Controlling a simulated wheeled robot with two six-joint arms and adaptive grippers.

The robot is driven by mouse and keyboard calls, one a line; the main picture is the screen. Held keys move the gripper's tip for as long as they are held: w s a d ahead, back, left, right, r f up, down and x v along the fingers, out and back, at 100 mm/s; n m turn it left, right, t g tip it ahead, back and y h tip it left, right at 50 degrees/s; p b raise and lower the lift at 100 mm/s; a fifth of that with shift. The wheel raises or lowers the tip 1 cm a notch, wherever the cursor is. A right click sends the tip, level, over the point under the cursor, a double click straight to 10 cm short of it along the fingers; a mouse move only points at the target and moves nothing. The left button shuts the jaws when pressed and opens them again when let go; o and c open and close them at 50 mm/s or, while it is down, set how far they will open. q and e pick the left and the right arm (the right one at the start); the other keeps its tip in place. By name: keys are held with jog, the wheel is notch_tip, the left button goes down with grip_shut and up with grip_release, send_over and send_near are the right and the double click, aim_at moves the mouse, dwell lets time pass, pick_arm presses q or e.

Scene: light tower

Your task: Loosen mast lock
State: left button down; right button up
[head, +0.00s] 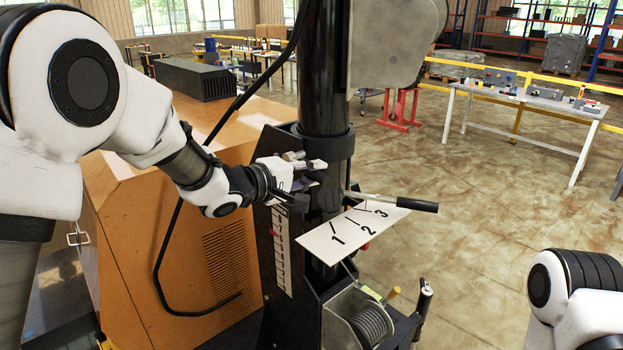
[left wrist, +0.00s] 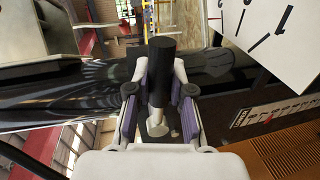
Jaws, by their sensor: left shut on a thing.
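My left gripper (head: 310,175) is at the black mast (head: 323,70), just below a collar. In the left wrist view my left gripper (left wrist: 160,105) has its purple pads on either side of a small handle with a black cylindrical grip (left wrist: 162,62) and a pale stem (left wrist: 157,122). It is shut on this handle, which looks like the mast lock. In the head view the fingers mostly hide the handle. My right arm shows at the lower right, its gripper out of view.
A lever with a black grip (head: 415,204) sticks out right of the mast over a white plate (head: 320,247) marked 1, 2, 3. A winch drum (head: 369,325) sits below. An orange cabinet (head: 190,250) stands close on the left. Open floor lies to the right.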

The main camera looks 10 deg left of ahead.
pick_arm(q)
jog(key=shift+r+n, duration=0.3)
jog(key=shift+r, duration=0.1)
jog(key=c, duration=1)
grip_release()
jog(key=shift+w, duration=0.1)
jog(key=shift+a, duration=0.1)
jog(key=v, duration=1.1)
jog(key=shift+s+a, duration=0.25)
